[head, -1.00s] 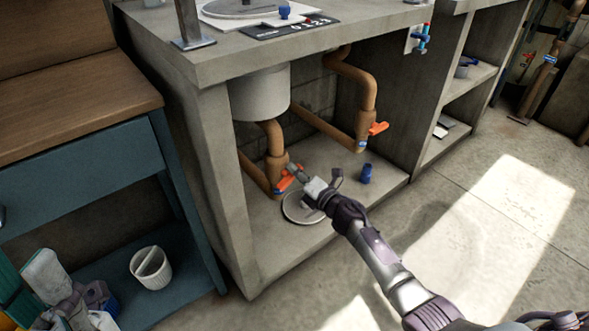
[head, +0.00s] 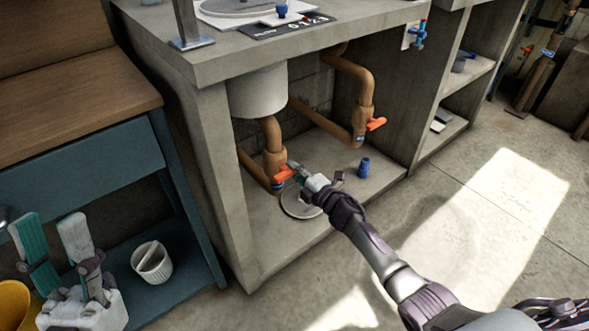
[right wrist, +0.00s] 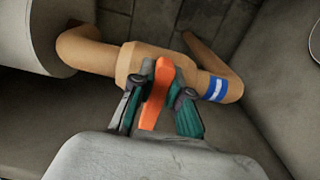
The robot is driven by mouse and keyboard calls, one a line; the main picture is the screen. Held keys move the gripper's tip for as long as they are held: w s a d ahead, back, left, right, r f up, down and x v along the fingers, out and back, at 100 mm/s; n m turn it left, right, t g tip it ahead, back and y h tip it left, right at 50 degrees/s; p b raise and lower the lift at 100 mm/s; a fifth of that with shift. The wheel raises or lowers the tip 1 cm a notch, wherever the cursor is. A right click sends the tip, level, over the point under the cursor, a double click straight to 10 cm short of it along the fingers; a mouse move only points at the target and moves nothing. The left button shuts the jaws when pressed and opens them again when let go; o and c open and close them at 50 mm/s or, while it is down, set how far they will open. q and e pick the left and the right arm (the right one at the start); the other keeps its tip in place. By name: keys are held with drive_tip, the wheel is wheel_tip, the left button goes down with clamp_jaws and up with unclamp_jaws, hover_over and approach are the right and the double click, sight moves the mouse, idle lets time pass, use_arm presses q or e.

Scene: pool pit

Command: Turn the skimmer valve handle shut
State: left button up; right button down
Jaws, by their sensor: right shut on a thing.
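Under the counter, a brown pipe (head: 271,130) carries a valve with an orange handle (head: 283,175). The handle sits between the fingers of my right gripper (head: 294,173). In the right wrist view, my right gripper (right wrist: 158,108) is shut on the orange handle (right wrist: 155,97), which sticks out across the line of the brown pipe (right wrist: 90,57). A blue and white band (right wrist: 216,90) is on the pipe beside it. A second orange handle (head: 376,124) is on the right pipe. My left gripper (head: 57,240) is at the lower left, fingers apart and empty.
A grey disc (head: 300,207) lies on the cabinet floor below my right gripper, with a blue fitting (head: 363,168) to the right. A white tub (head: 152,263) stands on the blue bench's lower shelf. Concrete walls flank the cabinet opening.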

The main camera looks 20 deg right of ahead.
drive_tip(key=shift+f, duration=0.1)
drive_tip(key=c, duration=1.1)
unclamp_jaws()
drive_tip(key=v, duration=1.2)
